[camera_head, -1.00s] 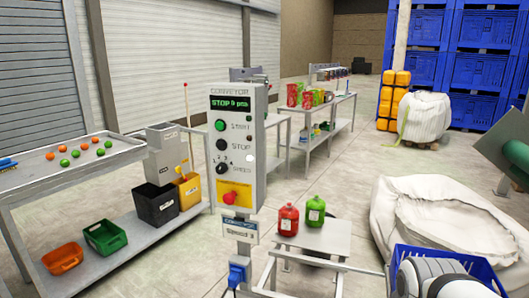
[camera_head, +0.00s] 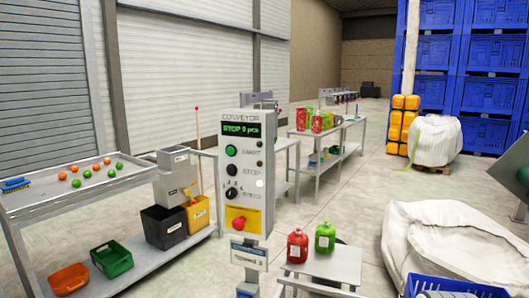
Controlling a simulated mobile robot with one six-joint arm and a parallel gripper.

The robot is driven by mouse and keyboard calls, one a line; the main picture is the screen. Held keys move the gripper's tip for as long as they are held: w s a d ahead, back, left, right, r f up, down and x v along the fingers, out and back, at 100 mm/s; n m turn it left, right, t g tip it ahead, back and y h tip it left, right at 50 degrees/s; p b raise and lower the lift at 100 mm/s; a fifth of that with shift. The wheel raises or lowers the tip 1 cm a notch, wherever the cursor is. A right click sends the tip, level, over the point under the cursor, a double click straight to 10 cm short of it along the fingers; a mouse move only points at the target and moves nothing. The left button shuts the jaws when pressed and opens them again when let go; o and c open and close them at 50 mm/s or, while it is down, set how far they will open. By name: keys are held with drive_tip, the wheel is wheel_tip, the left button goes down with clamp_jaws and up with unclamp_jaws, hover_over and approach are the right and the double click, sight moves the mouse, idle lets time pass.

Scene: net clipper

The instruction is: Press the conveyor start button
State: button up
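The conveyor control box (camera_head: 243,180) is a light grey upright panel near the middle of the head view. Its display (camera_head: 242,129) reads "STOP 0 pcs" in green. Below it is the round green start button (camera_head: 231,150), then a black stop button (camera_head: 231,170) and a black speed knob (camera_head: 231,193). A red emergency button (camera_head: 239,223) sits on a yellow plate at the bottom. All face me and nothing covers them. My gripper is not in view.
A table with orange and green balls (camera_head: 76,183) stands at left, with bins (camera_head: 111,259) on its lower shelf. Red (camera_head: 298,246) and green (camera_head: 325,237) jugs stand on a small table right of the panel. A white sack (camera_head: 450,240) fills the right.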

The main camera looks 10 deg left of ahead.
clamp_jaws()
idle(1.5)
